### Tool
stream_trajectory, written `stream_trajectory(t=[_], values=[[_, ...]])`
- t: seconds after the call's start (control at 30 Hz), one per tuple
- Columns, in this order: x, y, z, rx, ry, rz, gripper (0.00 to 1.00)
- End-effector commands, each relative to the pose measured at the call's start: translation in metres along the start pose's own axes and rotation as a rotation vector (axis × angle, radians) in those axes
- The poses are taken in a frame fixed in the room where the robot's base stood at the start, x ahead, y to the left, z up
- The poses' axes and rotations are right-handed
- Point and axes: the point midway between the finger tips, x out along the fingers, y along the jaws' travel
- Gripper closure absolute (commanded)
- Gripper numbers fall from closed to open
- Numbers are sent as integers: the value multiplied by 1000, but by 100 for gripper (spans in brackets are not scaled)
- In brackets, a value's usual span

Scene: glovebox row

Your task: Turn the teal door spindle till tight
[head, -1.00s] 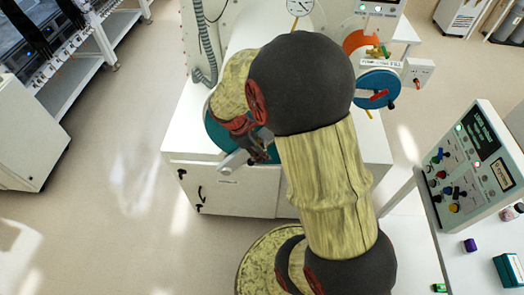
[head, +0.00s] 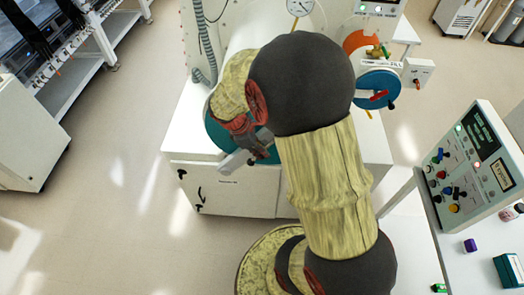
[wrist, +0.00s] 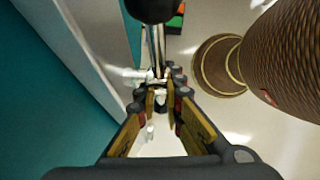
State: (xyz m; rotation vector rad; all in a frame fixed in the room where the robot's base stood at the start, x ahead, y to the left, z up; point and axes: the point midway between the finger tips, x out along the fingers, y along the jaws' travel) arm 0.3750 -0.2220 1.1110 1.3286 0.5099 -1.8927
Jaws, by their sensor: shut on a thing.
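The teal door (head: 214,135) is a round disc on the white glovebox, mostly hidden behind my arm. A pale grey bar of its spindle (head: 236,161) sticks out in front of it, tilted up to the right. My gripper (head: 264,147) is at the right part of this bar, partly covered by my arm. In the wrist view the teal surface (wrist: 50,110) fills the left side. There my gripper (wrist: 160,92) has its fingers closed around a shiny metal rod (wrist: 156,48) with a black end (wrist: 150,8). The spindle's centre is hidden.
A blue round door (head: 376,88) with a red handle stands to the right. A pressure gauge (head: 299,6) is above. A control panel (head: 474,160) stands at the right, beside a white bench (head: 415,255) with small items. Open floor (head: 110,200) lies at the left.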

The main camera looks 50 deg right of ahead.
Motion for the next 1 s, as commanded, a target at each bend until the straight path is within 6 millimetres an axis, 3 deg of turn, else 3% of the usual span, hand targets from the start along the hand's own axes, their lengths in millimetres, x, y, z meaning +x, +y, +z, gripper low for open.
stream_trajectory(t=[0.47, 1.0], values=[[-1, -1, 1, 5, 26, -1, 100], [-6, -3, -1, 57, 369, 32, 100]])
